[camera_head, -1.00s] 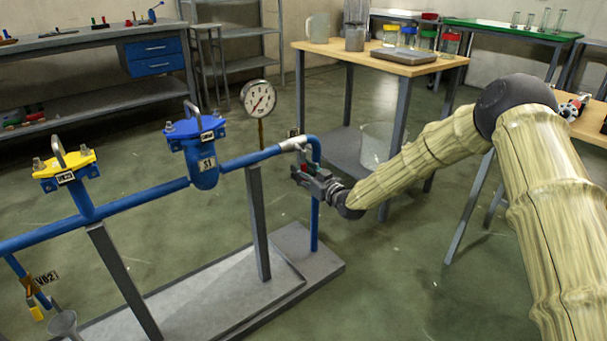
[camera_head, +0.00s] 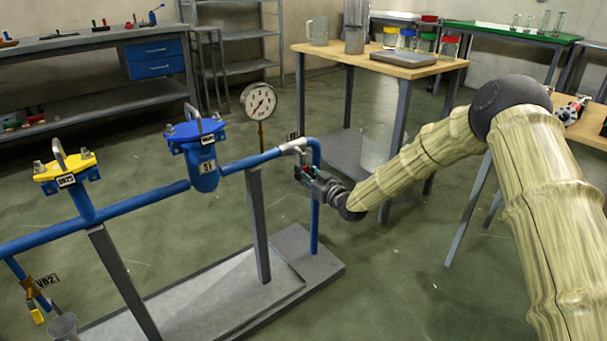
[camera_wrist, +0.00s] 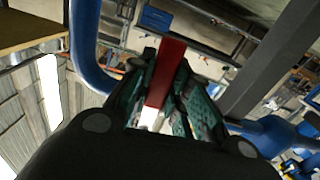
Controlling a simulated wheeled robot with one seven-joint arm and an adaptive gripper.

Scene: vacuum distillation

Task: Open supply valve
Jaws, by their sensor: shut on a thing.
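The supply valve (camera_head: 293,146) is a silver fitting at the right end of the blue pipe, where the pipe bends down. Its red handle (camera_wrist: 167,72) stands between my gripper's fingers in the wrist view. My gripper (camera_head: 305,172) is just below the valve fitting, beside the pipe's vertical leg, and is shut on the red handle. Only a small speck of red shows between the fingers in the head view. In the wrist view, green finger pads of the gripper (camera_wrist: 160,85) flank the handle on both sides. The handle's joint to the valve is hidden.
A pressure gauge (camera_head: 259,101) stands above the pipe. A blue-topped filter (camera_head: 204,165) and a yellow-topped unit (camera_head: 65,170) sit along the pipe (camera_head: 140,202). A wooden-top table (camera_head: 330,53) with jars stands behind. Floor is open to the right of the rig's base.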

